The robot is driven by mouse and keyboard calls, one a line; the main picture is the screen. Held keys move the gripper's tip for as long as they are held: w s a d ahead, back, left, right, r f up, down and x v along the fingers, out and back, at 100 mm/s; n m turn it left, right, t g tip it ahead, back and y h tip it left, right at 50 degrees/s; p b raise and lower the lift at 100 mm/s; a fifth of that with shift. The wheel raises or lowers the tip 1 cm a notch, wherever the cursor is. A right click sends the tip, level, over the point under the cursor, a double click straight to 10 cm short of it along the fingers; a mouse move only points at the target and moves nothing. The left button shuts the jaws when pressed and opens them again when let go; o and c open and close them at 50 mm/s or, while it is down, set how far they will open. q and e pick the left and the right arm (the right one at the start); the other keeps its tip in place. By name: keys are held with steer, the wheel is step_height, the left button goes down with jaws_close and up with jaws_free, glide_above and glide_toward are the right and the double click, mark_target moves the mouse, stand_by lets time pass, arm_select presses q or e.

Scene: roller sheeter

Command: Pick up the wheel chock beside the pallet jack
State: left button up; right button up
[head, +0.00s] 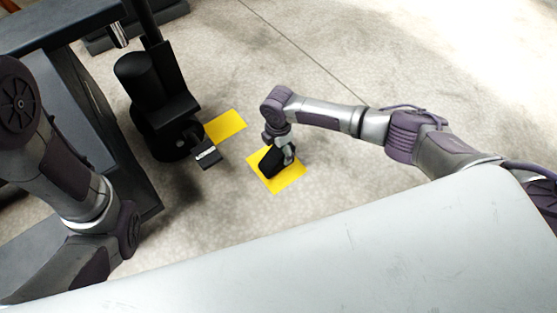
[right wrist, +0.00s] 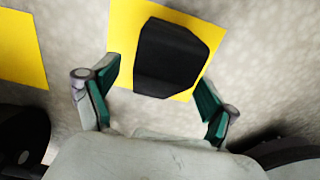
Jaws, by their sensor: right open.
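The wheel chock (head: 267,162) is a black wedge-like block lying on a yellow floor square (head: 285,182), to the right of the black pallet jack (head: 160,105). In the right wrist view the chock (right wrist: 172,58) lies between and just beyond the green-padded fingers of my right gripper (right wrist: 160,85). That gripper (head: 280,152) is open and empty, close above the chock, and partly covers it in the head view. I cannot tell whether a finger touches it. My left arm shows at the left, but its gripper is out of view.
A second yellow floor patch (head: 226,126) lies by the pallet jack, with a small dark block (head: 207,153) at its near edge. A dark metal frame (head: 105,130) stands at the left. The concrete floor (head: 400,60) at the back right is clear.

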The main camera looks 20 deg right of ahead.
step_height(320, 180, down, 3)
steer(key=shift+r+b, duration=0.15)
steer(key=shift+b, duration=0.55)
steer(key=shift+c, duration=0.3)
steer(key=shift+r, duration=0.1)
jaws_close()
